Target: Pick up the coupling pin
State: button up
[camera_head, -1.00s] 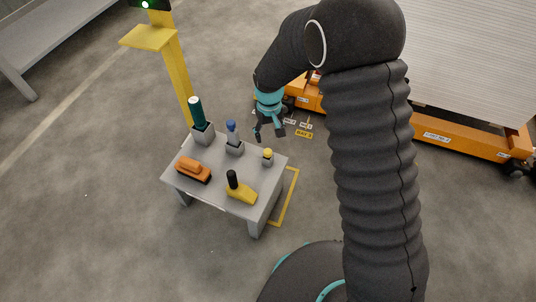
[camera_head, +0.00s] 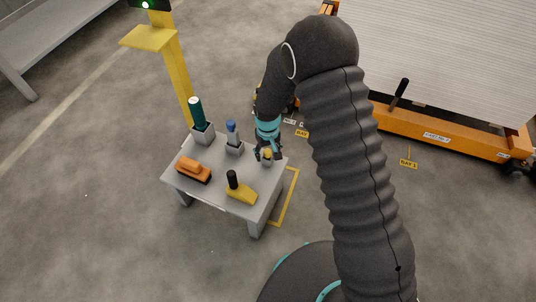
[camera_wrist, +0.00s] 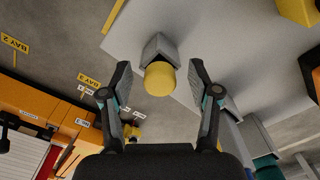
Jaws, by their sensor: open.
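The coupling pin, which I take to be the yellow-headed piece (camera_head: 267,153), stands in a small grey holder (camera_head: 267,162) near the right corner of the grey table. In the wrist view its round yellow head (camera_wrist: 160,79) shows between my fingers, with the grey holder (camera_wrist: 159,47) beyond it. My gripper (camera_head: 267,157) is open at the pin, pointing down. In the wrist view my gripper (camera_wrist: 160,68) has one finger on each side of the head, with a visible gap on both sides. The pin's shaft is hidden.
The grey table (camera_head: 211,183) also bears a blue-topped tool (camera_head: 232,130), a dark green cylinder (camera_head: 196,113), an orange block (camera_head: 193,170) and a yellow piece with a black handle (camera_head: 240,191). A yellow post (camera_head: 176,75) stands behind. An orange cart (camera_head: 450,134) is at right.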

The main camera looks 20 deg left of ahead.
grip_shut()
jog(key=shift+r, duration=0.1)
